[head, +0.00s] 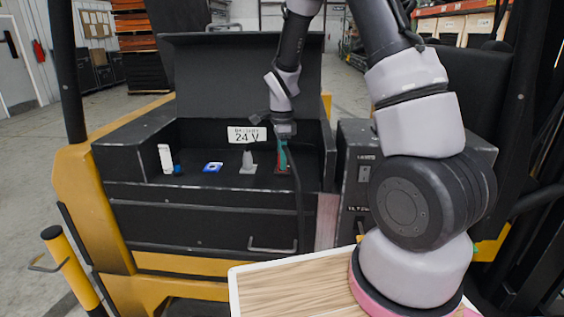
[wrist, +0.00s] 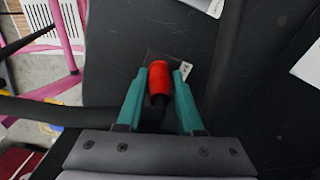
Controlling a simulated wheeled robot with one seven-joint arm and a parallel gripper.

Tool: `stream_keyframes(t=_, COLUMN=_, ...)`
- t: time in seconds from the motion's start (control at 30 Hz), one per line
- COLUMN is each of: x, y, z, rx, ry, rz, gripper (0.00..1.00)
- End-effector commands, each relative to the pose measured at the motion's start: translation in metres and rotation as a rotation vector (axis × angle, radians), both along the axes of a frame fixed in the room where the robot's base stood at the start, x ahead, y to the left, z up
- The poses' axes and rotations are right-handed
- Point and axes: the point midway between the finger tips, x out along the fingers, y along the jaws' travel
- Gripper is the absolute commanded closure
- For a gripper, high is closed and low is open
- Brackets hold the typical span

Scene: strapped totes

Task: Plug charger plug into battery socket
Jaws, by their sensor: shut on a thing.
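My gripper (head: 283,165) points down into the black battery compartment, at its right part. In the wrist view its two teal fingers (wrist: 159,95) are closed on a red cylinder with a dark lower part, which I take for the charger plug (wrist: 158,78). In the head view a bit of red shows at the fingertips, low by the compartment floor.
A "24 V" label (head: 246,134) is on the back wall. The raised lid (head: 220,75) stands behind. A dark cable (head: 299,195) hangs over the front edge.

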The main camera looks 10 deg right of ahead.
Motion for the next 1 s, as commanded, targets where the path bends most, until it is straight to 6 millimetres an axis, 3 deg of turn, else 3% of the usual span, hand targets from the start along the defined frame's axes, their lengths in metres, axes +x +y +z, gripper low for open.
stream_keyframes(t=0.3, x=0.001, y=0.001, z=0.062, rx=0.002, ry=-0.006, rz=0.001, gripper=1.00)
stream_keyframes(t=0.5, x=0.001, y=0.000, z=0.088, rx=0.001, ry=-0.003, rz=0.000, gripper=1.00)
stream_keyframes(t=1.0, x=0.000, y=0.000, z=0.091, rx=0.000, ry=0.001, rz=0.000, gripper=1.00)
